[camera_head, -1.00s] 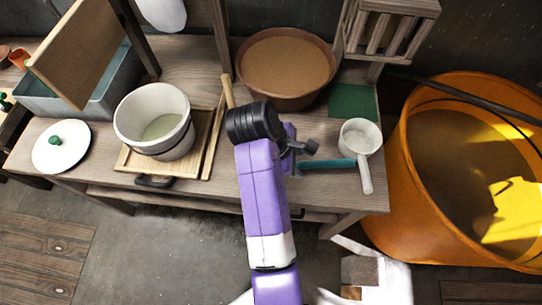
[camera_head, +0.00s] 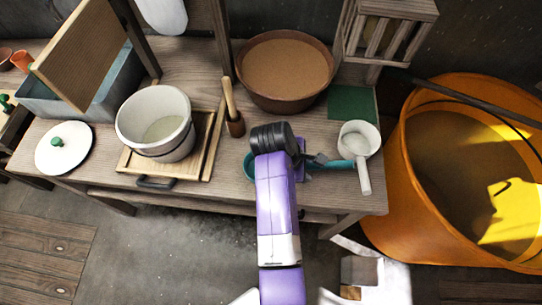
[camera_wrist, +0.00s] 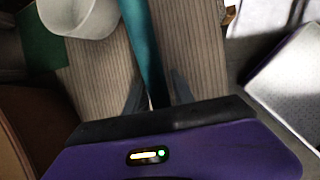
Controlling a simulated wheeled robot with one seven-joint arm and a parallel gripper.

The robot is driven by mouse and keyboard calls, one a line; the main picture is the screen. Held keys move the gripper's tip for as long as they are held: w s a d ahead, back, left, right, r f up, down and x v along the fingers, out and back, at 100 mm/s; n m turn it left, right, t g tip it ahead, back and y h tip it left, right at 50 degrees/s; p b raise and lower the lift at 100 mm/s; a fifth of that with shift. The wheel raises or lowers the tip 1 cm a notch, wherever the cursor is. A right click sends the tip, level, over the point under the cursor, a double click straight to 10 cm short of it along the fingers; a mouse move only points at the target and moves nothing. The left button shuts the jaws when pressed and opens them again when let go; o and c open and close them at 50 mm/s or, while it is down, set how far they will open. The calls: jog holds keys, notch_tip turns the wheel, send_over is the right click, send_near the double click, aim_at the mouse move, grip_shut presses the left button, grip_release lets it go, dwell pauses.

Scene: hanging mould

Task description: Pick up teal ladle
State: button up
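The teal ladle lies on the wooden bench. In the head view its handle (camera_head: 338,164) points right toward a white dipper, and part of its bowl (camera_head: 249,167) shows left of my arm; the middle is hidden behind my wrist. My gripper (camera_head: 318,160) is low over the handle in the head view. In the wrist view the teal handle (camera_wrist: 143,45) runs down between the two dark fingers of my gripper (camera_wrist: 157,90), with some gap visible at the right finger. The fingers look open around the handle. Whether they touch it is not clear.
The white dipper (camera_head: 357,142) stands close to the handle's end. A brown bowl (camera_head: 262,95) is behind, with a wooden pestle (camera_head: 231,105) beside it. A white pot (camera_head: 150,118) stands on a wooden board left. An orange tub (camera_head: 390,215) is right of the bench.

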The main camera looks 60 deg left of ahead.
grip_shut()
jog(key=shift+r, duration=0.15)
